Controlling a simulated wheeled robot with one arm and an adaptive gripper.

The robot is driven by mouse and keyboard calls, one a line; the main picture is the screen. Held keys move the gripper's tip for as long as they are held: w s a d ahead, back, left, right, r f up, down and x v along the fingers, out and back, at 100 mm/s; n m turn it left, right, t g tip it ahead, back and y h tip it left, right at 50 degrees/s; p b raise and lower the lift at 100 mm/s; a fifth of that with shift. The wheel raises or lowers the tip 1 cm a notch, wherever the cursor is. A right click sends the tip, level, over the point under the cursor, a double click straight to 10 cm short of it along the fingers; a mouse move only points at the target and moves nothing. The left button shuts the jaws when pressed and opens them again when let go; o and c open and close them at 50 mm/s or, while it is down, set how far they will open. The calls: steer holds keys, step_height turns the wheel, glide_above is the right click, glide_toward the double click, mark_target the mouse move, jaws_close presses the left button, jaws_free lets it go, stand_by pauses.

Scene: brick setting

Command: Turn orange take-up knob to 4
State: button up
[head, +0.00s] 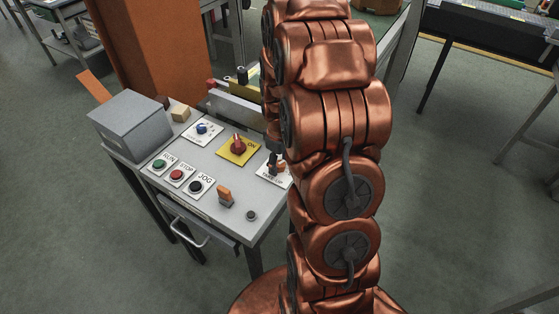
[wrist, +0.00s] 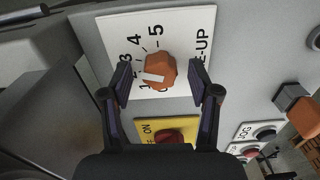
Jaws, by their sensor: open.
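The orange take-up knob (wrist: 161,68) sits on a white plate (wrist: 185,25) with a scale up to 5 and lettering ending in "UP". Its white pointer bar faces left in the wrist view, near the 1, well short of the 4. My gripper (wrist: 160,82) is open, with one finger on each side of the knob. Gaps show between the fingers and the knob. In the head view my gripper (head: 275,160) is over the take-up plate (head: 267,180) and largely hides the knob.
The panel holds a yellow plate (head: 226,153) with a red knob (head: 238,146), a blue knob (head: 202,128), and green, red and black buttons (head: 195,187) at the front. An orange-topped switch (head: 225,194) stands near the take-up plate. A grey box (head: 145,125) fills the left end.

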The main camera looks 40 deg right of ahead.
steer(key=c, duration=1.2)
steer(key=shift+o, duration=0.2)
steer(key=shift+f+b, duration=0.15)
steer(key=shift+b, duration=0.3)
steer(key=m+b, duration=0.2)
steer(key=m, duration=0.1)
steer(key=shift+d+b, duration=0.1)
steer(key=shift+b, duration=0.3)
steer(key=shift+m+b, duration=1.3)
steer(key=shift+m, duration=0.7)
steer(key=o, duration=1.2)
steer(key=shift+c, duration=0.2)
